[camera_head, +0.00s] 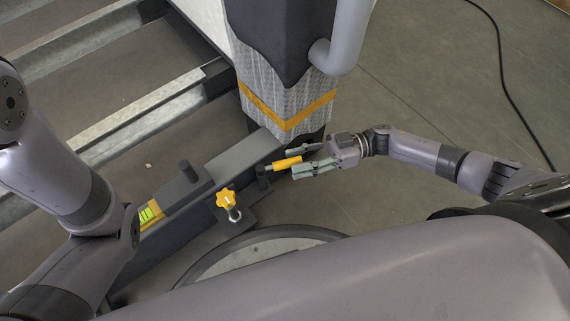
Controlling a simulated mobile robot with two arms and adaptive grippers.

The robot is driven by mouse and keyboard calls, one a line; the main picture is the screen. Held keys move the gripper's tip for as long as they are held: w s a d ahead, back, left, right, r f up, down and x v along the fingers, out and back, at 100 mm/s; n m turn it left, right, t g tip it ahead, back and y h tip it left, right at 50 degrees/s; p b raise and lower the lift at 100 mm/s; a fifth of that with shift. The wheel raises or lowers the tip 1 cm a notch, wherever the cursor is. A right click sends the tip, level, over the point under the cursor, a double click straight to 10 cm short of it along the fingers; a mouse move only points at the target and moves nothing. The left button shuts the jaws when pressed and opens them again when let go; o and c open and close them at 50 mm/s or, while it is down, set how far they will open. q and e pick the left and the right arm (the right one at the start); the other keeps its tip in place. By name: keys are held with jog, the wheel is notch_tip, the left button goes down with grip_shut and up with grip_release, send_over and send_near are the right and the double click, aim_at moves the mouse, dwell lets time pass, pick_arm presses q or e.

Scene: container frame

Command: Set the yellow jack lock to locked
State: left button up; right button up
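A short yellow handle (287,163) sticks out to the right from a dark post on the grey metal beam, near the middle of the view. A yellow star-shaped knob (226,198) sits on a bracket lower left of it. I cannot tell for sure which of the two is the jack lock. My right gripper (292,162) comes in from the right with its fingers apart, one above and one below the free end of the yellow handle. I cannot tell whether a finger touches it. My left arm shows at the left, but its gripper is out of sight.
A bright yellow-green level (150,213) lies on the beam at the left. A metal-clad column with an orange stripe (287,122) and a grey pipe (345,40) stand just behind my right gripper. A black cable (505,75) lies on open floor at the right.

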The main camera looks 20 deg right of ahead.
aim_at(276, 167)
jog(key=shift+w+a+b, duration=0.15)
jog(key=shift+a+b, duration=0.25)
jog(key=shift+a, duration=1.5)
jog(key=shift+c, duration=0.4)
grip_shut()
